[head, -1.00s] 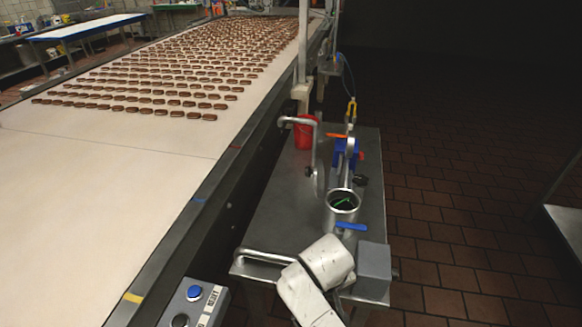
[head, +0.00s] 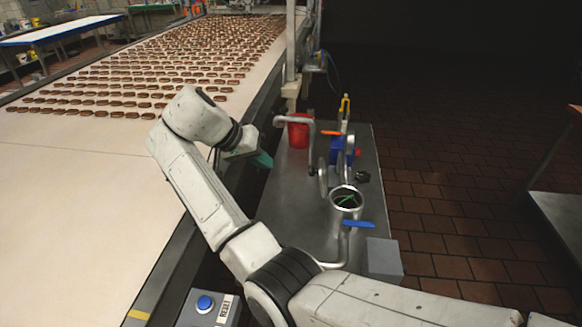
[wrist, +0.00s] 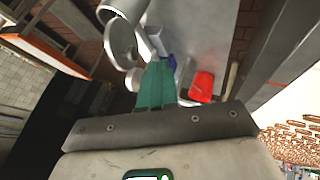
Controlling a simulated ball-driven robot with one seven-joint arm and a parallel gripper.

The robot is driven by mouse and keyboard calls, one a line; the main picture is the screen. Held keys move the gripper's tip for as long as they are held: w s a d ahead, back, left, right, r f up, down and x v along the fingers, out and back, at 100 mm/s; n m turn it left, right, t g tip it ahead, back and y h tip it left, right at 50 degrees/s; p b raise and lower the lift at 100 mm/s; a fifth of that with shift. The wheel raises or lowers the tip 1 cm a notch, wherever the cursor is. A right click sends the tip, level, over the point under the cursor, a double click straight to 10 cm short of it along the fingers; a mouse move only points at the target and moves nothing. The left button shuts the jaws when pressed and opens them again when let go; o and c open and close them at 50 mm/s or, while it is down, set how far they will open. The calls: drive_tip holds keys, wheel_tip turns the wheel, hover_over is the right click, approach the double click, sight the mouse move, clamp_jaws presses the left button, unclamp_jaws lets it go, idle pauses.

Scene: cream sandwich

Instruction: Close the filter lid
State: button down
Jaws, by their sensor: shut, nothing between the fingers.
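The filter is an open metal cylinder (head: 334,208) on the steel cart, with something green inside. It also shows at the top of the wrist view (wrist: 126,8). Its lid appears to be the round grey disc (head: 322,178), standing open on edge left of and behind the cylinder's mouth; the disc also shows in the wrist view (wrist: 120,42). My gripper (head: 264,160) has teal fingers, shut and empty, left of the lid and apart from it in the head view. In the wrist view the fingers (wrist: 158,68) point toward the cart, with the lid to their upper left.
A red bucket (head: 298,133) and a blue part (head: 338,148) stand behind the filter. A blue handle (head: 359,223) and a grey box (head: 384,258) are in front. The conveyor (head: 90,190) with rows of sandwiches runs along the left.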

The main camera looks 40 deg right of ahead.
drive_tip(key=s+d+f+p, duration=0.3)
drive_tip(key=d+f+p, duration=0.1)
drive_tip(key=d, duration=0.4)
drive_tip(key=shift+d+f, duration=0.3)
drive_tip(key=shift+f, duration=0.25)
drive_tip(key=shift+s, duration=0.1)
drive_tip(key=shift+d, duration=0.1)
